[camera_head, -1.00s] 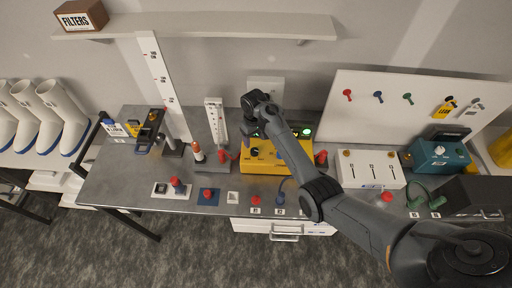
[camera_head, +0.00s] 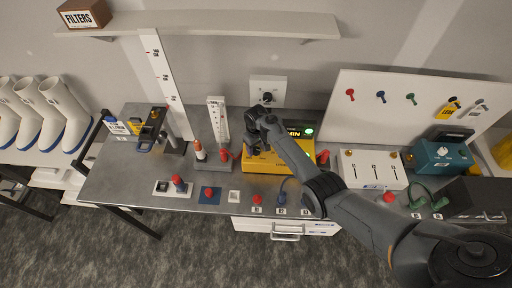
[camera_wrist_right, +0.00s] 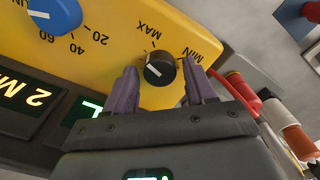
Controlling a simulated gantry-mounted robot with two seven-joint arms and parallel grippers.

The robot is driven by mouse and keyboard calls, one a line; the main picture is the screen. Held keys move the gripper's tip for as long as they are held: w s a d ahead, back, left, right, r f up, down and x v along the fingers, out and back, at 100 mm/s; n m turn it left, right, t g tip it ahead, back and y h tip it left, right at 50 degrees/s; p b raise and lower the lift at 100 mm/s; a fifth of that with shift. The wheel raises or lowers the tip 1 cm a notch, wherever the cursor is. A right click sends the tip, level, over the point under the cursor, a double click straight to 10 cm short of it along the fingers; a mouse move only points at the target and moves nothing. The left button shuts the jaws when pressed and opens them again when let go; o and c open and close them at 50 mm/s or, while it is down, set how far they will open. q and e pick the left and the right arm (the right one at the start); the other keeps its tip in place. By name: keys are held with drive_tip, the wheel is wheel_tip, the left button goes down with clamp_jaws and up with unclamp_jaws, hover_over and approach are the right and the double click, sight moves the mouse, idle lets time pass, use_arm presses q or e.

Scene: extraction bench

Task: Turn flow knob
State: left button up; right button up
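The yellow pump box (camera_head: 290,164) stands in the middle of the bench. In the right wrist view, its black knob (camera_wrist_right: 159,69) has a white pointer line and sits between MIN and MAX marks. My right gripper (camera_wrist_right: 161,75) is open, with one finger on each side of the black knob; I cannot tell whether either finger touches it. In the head view, my right gripper (camera_head: 249,148) is over the left part of the box and hides this knob. A blue dial (camera_wrist_right: 55,12) with numbers is also on the box. My left gripper is not in view.
A white flow-tube stand (camera_head: 217,120) and an orange-capped bottle (camera_head: 199,150) stand left of the box. Red handles (camera_head: 322,157) are beside it. A white box with slots (camera_head: 372,172) is at right. Several small items line the bench front.

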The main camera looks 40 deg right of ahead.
drive_tip(key=c, duration=0.8)
drive_tip(key=shift+n, duration=0.3)
drive_tip(key=shift+r+n+p, duration=0.1)
drive_tip(key=shift+n+p, duration=0.35)
drive_tip(key=shift+n, duration=0.05)
drive_tip(key=shift+n+p, duration=0.35)
drive_tip(key=shift+n, duration=1.65)
